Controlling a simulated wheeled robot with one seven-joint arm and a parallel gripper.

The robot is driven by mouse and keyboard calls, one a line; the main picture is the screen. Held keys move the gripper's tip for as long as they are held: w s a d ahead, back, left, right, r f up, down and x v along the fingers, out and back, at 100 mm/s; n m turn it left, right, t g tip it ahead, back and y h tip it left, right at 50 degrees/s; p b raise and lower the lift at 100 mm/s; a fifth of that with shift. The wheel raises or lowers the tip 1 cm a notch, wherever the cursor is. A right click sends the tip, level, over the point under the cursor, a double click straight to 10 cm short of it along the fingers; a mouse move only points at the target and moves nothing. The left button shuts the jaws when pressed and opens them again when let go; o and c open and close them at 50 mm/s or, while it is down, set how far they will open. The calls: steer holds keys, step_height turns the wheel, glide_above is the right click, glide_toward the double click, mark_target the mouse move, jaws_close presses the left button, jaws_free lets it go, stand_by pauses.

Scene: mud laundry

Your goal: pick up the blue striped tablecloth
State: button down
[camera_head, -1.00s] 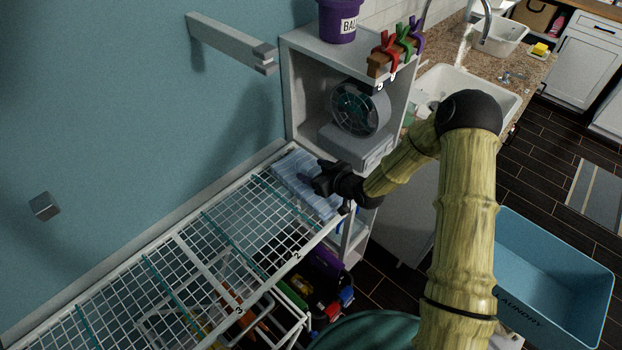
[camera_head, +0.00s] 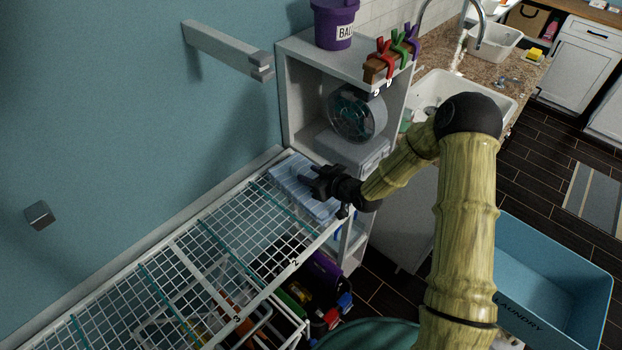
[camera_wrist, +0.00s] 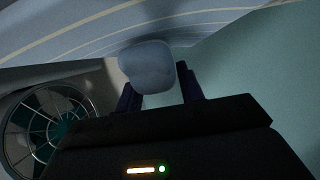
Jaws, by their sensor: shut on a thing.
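The blue striped tablecloth (camera_head: 292,176) lies folded on the far end of the white wire rack. My gripper (camera_head: 318,180) is at its right side in the head view, and my gripper covers part of it. In the wrist view the tablecloth (camera_wrist: 150,30) fills the top, pale blue with light stripes. A bunched bit of pale blue cloth sits between the two dark fingers of my gripper (camera_wrist: 160,88). The gripper is shut on this cloth. The underside of the tablecloth is hidden.
The white wire rack (camera_head: 225,228) runs along the blue wall. A grey shelf unit (camera_head: 298,100) with a fan (camera_head: 357,113) stands just beyond the tablecloth. A wall bracket (camera_head: 225,48) juts out above. A blue laundry bin (camera_head: 560,270) stands at the lower right.

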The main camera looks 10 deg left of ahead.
step_height(320, 180, up, 9)
steer(key=shift+r+b, duration=0.1)
steer(key=shift+b, duration=0.9)
stand_by(0.3)
